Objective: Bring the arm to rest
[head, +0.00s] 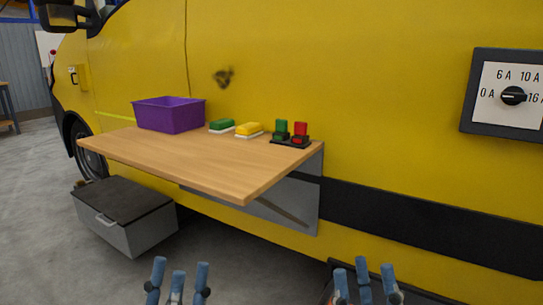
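My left gripper (179,274) shows at the bottom edge, left of the middle. Its blue fingers point up and stand apart, with nothing between them. My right gripper (364,272) shows at the bottom edge, right of the middle. Its blue fingers are also spread and empty. Both grippers appear in front of and below the wooden shelf (190,165) in the picture and touch nothing that I can see. The arms behind them are out of the picture.
A purple bin (170,116), a green block (221,125), a yellow block (249,129) and a red-and-green switch piece (291,134) stand on the shelf. A grey box (126,215) sits below. A dial panel (511,95) is on the yellow van (380,90).

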